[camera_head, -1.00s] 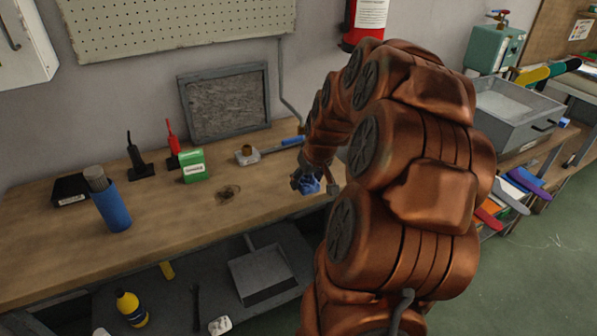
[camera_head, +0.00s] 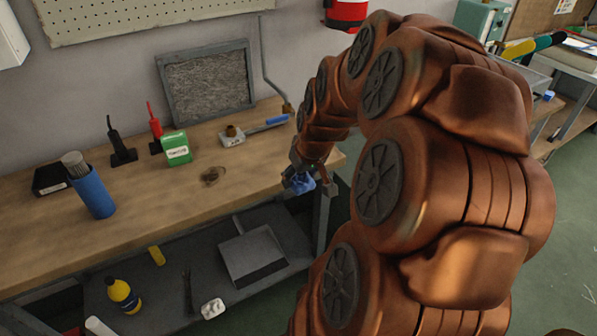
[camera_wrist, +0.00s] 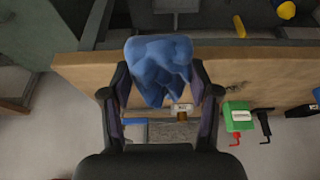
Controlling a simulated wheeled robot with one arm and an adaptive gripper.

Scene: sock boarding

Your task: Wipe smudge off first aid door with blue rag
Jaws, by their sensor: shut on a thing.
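My gripper (camera_head: 308,180) is at the front right edge of the wooden workbench, shut on a crumpled blue rag (camera_head: 301,186). In the wrist view the rag (camera_wrist: 158,66) hangs bunched between the two fingers of my gripper (camera_wrist: 160,92) and covers part of the bench behind it. Only the lower corner of a white wall cabinet (camera_head: 10,40) shows at the top left of the head view, far from my gripper. No first aid mark or smudge shows on that visible part.
On the workbench (camera_head: 140,225) stand a blue cylinder (camera_head: 92,195), a green box (camera_head: 176,149) and a framed dark panel (camera_head: 208,83). A dark patch (camera_head: 212,176) marks the top. A dustpan (camera_head: 252,255) and yellow bottle (camera_head: 124,295) are on the lower shelf. Green floor (camera_head: 565,245) is open at right.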

